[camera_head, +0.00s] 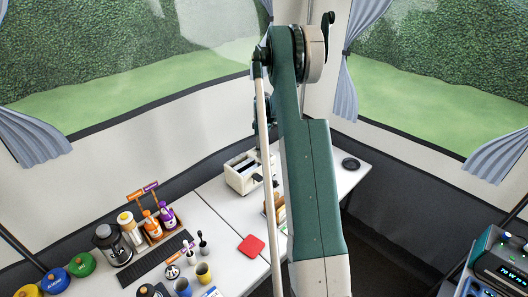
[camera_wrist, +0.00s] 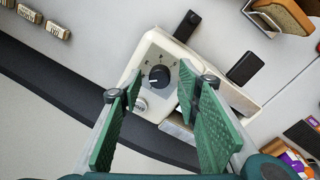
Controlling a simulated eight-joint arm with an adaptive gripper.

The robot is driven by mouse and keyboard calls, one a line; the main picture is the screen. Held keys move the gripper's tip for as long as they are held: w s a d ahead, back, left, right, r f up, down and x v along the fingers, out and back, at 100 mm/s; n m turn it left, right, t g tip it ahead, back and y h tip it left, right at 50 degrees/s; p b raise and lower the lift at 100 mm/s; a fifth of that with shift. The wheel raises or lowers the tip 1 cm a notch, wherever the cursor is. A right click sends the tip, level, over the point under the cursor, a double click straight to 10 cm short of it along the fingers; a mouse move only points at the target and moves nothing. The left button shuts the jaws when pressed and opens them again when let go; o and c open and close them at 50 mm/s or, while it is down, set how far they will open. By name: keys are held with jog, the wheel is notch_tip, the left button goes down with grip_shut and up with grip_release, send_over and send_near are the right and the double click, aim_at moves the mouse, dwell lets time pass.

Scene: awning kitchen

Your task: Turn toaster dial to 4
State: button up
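The toaster (camera_head: 240,174) is a cream box with slots on top, on the white table left of my arm in the head view. In the wrist view the toaster (camera_wrist: 188,60) has a black round dial (camera_wrist: 159,76) on its end face, with small marks around it; the number the dial points to is too small to read. A round light button (camera_wrist: 140,105) sits beside the dial. My gripper (camera_wrist: 162,92) is open, with green ridged fingers on either side of the dial and nothing between them. The fingers appear apart from the dial. The gripper is hidden in the head view.
A red square (camera_head: 251,246) lies on the table. A black round object (camera_head: 351,164) lies right of my arm.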

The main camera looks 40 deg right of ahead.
jog(key=shift+f, duration=0.2)
jog(key=shift+c, duration=0.6)
jog(key=c, duration=0.8)
jog(key=shift+o, duration=0.2)
